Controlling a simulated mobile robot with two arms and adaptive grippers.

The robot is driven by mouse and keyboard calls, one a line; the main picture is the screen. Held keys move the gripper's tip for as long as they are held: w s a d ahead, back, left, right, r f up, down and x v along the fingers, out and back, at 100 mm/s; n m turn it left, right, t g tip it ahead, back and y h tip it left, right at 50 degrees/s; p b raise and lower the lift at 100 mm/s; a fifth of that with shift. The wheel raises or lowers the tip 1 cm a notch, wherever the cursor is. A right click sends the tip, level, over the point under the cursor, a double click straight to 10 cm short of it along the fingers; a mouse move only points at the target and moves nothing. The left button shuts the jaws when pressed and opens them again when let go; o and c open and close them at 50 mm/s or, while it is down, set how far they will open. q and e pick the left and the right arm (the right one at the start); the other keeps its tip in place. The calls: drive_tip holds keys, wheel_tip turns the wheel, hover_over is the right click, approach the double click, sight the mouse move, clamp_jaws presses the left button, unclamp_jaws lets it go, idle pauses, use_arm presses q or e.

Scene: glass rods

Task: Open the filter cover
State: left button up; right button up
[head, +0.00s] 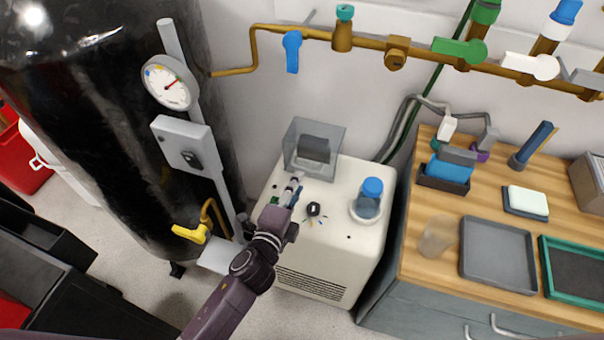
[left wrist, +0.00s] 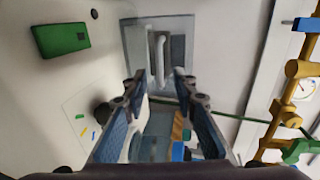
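A clear grey box-like cover (head: 332,134), which I take for the filter cover, is at the back of a white machine's top, with a dark grey block (head: 314,148) inside or behind it. In the left wrist view the cover (left wrist: 132,42) lies ahead, with a pale upright bar (left wrist: 160,55) in its middle. My left gripper (head: 297,178) is in front of the cover, above the machine. In the left wrist view its fingers (left wrist: 160,82) are apart with nothing held between them; they appear short of the bar. My right gripper is not in view.
The white machine (head: 325,250) also bears a black knob (head: 314,208) and a blue-capped clear container (head: 370,190). A black tank (head: 100,130) with a gauge (head: 170,83) stands left. A wooden bench (head: 440,200) with trays is right. Brass pipes (head: 350,40) run above.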

sight(304, 170)
use_arm(q)
drive_tip(key=x, duration=0.5)
drive_tip(key=shift+w, duration=0.15)
clamp_jaws()
drive_tip(key=shift+f, duration=0.1)
